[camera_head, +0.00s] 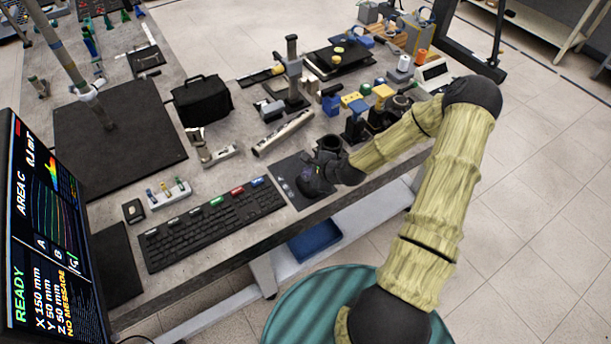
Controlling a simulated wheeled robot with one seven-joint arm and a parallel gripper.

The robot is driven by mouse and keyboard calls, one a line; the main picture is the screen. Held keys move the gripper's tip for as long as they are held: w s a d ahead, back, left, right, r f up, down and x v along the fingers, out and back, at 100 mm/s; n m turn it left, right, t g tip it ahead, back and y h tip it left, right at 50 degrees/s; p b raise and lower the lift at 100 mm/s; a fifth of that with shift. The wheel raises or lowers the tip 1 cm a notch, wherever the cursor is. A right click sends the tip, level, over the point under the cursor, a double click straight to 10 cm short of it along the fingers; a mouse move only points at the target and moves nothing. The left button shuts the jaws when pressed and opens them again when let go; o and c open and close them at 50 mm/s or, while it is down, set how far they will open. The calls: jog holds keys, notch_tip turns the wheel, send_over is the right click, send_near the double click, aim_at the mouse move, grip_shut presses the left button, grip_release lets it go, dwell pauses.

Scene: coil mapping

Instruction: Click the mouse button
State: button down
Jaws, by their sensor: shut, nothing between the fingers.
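My gripper (308,187) is shut and empty, low over the dark mouse pad (284,167) at the table's front edge, right of the keyboard. The mouse cannot be told apart from the dark gripper. A dark shape with a faint blue tint lies at the gripper's tips. Whether the gripper touches a mouse button cannot be seen, as the gripper covers that spot.
The black keyboard (213,223) has some coloured keys and lies left of the pad. A grey tube (283,133) lies behind it. Clamps and small fixtures (355,120) crowd the right. A monitor (40,230) stands at left.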

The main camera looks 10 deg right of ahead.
aim_at(308, 181)
jog(key=shift+r, duration=0.15)
jog(key=shift+r+p, duration=2.05)
jog(key=shift+r, duration=0.5)
jog(key=shift+f, duration=0.1)
jog(key=shift+s+a+r+n, duration=0.2)
jog(key=shift+s+n, duration=0.15)
jog(key=shift+n, duration=0.15)
jog(key=s+r+n+g+h, duration=0.4)
jog(key=s+r+n+g, duration=0.1)
jog(key=s+r+n, duration=1.4)
jog(key=shift+s+a+r+n+h, duration=0.2)
jog(key=shift+r+n+h, duration=0.1)
jog(key=shift+r+n, duration=0.2)
